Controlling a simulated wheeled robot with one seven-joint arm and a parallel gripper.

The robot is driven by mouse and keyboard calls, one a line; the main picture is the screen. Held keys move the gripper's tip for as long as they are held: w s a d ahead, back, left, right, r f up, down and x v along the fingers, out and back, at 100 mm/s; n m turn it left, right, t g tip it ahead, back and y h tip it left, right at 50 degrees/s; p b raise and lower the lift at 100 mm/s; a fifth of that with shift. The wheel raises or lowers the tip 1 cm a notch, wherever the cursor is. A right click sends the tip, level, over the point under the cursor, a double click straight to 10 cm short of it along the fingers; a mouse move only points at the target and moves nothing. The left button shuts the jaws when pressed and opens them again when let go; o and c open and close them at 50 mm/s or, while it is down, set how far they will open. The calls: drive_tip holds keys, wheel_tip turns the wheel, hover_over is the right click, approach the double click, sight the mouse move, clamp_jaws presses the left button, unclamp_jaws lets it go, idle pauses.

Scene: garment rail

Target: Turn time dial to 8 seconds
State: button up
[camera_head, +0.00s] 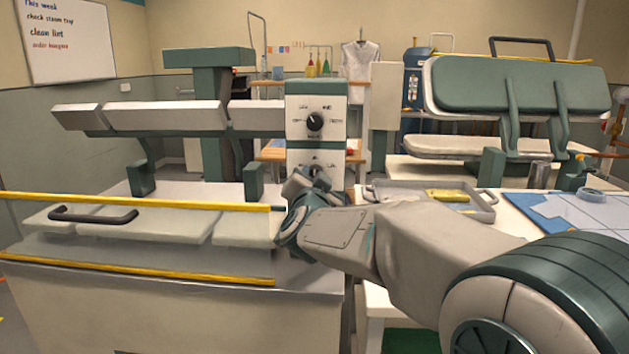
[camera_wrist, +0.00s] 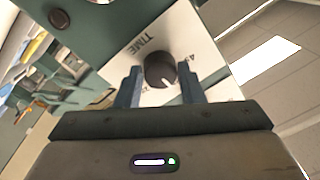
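The time dial (camera_wrist: 160,70) is a round dark knob on a white panel in the wrist view. "TIME" is printed beside it, and "4s" shows at its right. Its white pointer mark faces down and slightly right in that view. My gripper (camera_wrist: 159,75) has its two fingers apart, one on each side of the dial, with what looks like a small gap; contact cannot be told. In the head view my gripper (camera_head: 310,183) is at the lower part of the white control panel (camera_head: 298,159), and it mostly hides the lower dial there.
An upper dial (camera_head: 315,121) sits above on the same panel. The press (camera_head: 140,116) with yellow rails (camera_head: 140,201) stands at the left. A tray (camera_head: 481,212) with a yellow item lies on the table at the right. Another press (camera_head: 520,84) stands behind.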

drive_tip(key=o, duration=0.3)
drive_tip(key=s, duration=1.4)
drive_tip(key=shift+f, duration=0.4)
drive_tip(key=shift+w, duration=0.1)
drive_tip(key=s+d+f+n+g+p, duration=0.3)
drive_tip(key=s+d+f+g+p, duration=0.1)
drive_tip(key=s+d+g+p, duration=0.3)
drive_tip(key=s+d+f+n+g+p, duration=0.3)
drive_tip(key=s+d+g+p, duration=0.4)
drive_tip(key=s+d, duration=0.4)
drive_tip(key=shift+s+d+f+n+g, duration=0.15)
drive_tip(key=shift+s+f+n+g, duration=0.25)
drive_tip(key=shift+s+g, duration=0.55)
drive_tip(key=shift+f, duration=0.1)
drive_tip(key=c, duration=0.4)
